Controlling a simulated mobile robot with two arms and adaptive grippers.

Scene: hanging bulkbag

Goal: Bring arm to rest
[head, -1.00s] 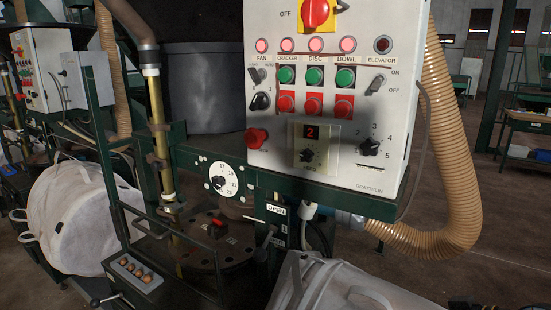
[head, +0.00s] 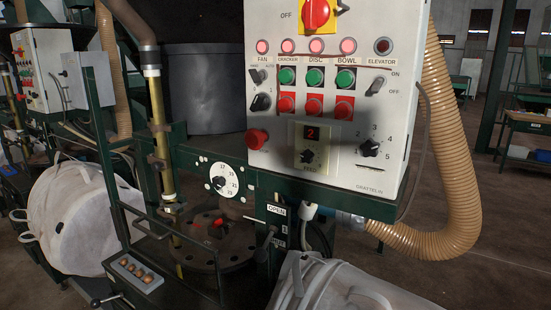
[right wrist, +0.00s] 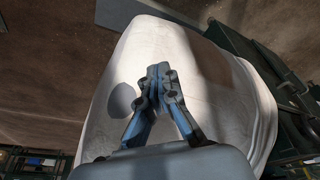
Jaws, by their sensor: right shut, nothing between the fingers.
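My right gripper (right wrist: 160,85) shows in the right wrist view, its fingers together and nothing between them. It is in front of a white bulk bag (right wrist: 235,95), which fills much of that view; I cannot tell whether they touch. In the head view neither gripper is visible. A white bag (head: 335,285) with straps stands at the bottom, below the control panel. Another white bag (head: 80,220) hangs at the left.
A white control panel (head: 325,165) with lit lamps, buttons and knobs stands in the middle. A tan ribbed hose (head: 460,150) curves down on its right. A green frame with a dial (head: 223,180) is to the left. Open floor lies at the right.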

